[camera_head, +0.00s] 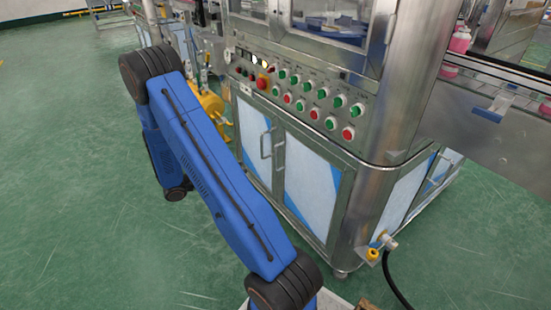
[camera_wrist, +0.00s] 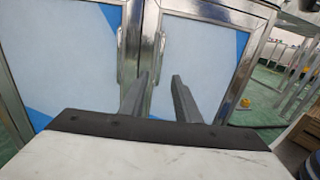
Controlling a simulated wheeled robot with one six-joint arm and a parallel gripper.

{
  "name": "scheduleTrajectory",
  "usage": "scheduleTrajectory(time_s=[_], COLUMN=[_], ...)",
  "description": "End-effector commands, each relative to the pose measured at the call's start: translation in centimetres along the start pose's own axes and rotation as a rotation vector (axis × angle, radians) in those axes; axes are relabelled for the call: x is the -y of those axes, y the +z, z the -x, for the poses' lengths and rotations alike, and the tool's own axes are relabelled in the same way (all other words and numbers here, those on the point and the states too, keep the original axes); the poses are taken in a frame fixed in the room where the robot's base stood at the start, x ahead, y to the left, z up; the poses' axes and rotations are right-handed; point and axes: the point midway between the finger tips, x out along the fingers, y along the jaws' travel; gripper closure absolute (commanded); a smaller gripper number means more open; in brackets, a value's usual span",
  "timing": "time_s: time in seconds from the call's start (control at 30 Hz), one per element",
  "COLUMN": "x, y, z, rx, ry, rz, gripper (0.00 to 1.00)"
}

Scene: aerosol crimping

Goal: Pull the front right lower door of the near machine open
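The near machine has two closed lower front doors with white and blue panels. The front right lower door (camera_head: 312,188) shows in the head view right of the left door (camera_head: 251,128). In the wrist view, the right door (camera_wrist: 198,55) is right of the centre frame and the left door (camera_wrist: 65,50) left of it. The right door's upright bar handle (camera_head: 280,156) also shows in the wrist view (camera_wrist: 160,46). My gripper (camera_wrist: 161,77) is open and empty, its fingertips pointing toward this handle and appearing short of it. My gripper is out of the head view.
A control panel (camera_head: 300,92) of buttons sits above the doors. A yellow valve fitting (camera_head: 373,254) and black hose (camera_head: 394,283) stick out at the machine's right lower corner. A brown box (camera_wrist: 303,140) stands at the wrist view's right. Green floor (camera_head: 70,200) is clear at left.

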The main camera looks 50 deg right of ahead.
Motion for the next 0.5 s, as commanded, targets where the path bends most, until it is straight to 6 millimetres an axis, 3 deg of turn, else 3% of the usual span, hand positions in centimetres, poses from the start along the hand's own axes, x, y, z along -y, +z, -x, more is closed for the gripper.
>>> scheduleTrajectory(time_s=[0.5], x=[0.1], y=[0.1], z=[-8.2], rx=[-0.001], ry=[-0.004], rz=[-0.001], gripper=[0.7])
